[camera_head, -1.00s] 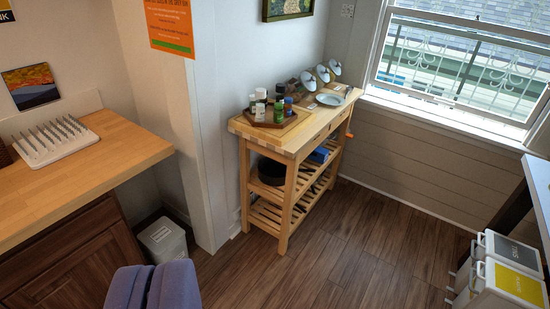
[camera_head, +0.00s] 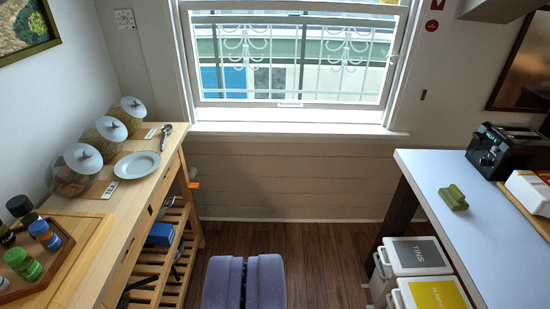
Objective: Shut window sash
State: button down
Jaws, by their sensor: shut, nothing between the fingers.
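The white-framed window (camera_head: 295,115) is in the far wall, at the top middle of the picture. Its sash (camera_head: 290,104) has a pale bottom rail with a small tab at the middle, just above the sill (camera_head: 300,129). Behind the glass are a white scrolled railing and buildings. My gripper (camera_head: 243,283), with two purple fingers side by side, is at the bottom middle. It is shut and empty, well short of the window and apart from it.
A wooden trolley (camera_head: 140,200) with lidded jars, a plate (camera_head: 137,165) and bottles stands left. At right is a white-topped counter (camera_head: 430,185) with a black toaster (camera_head: 505,150) and a green object (camera_head: 453,197). Bins (camera_head: 415,257) stand beneath it. Floor between is clear.

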aim_at(401, 12)
jog(key=i+l+z, duration=0.15)
jog(key=i, duration=2.2)
jog(key=i+l+u, duration=0.35)
jog(key=i, duration=0.35)
jog(key=i+l+u, duration=0.4)
jog(key=i, duration=0.25)
jog(key=i+l+u, duration=0.35)
jog(key=i+l, duration=0.3)
jog(key=i, duration=0.2)
jog(key=i+u, duration=0.05)
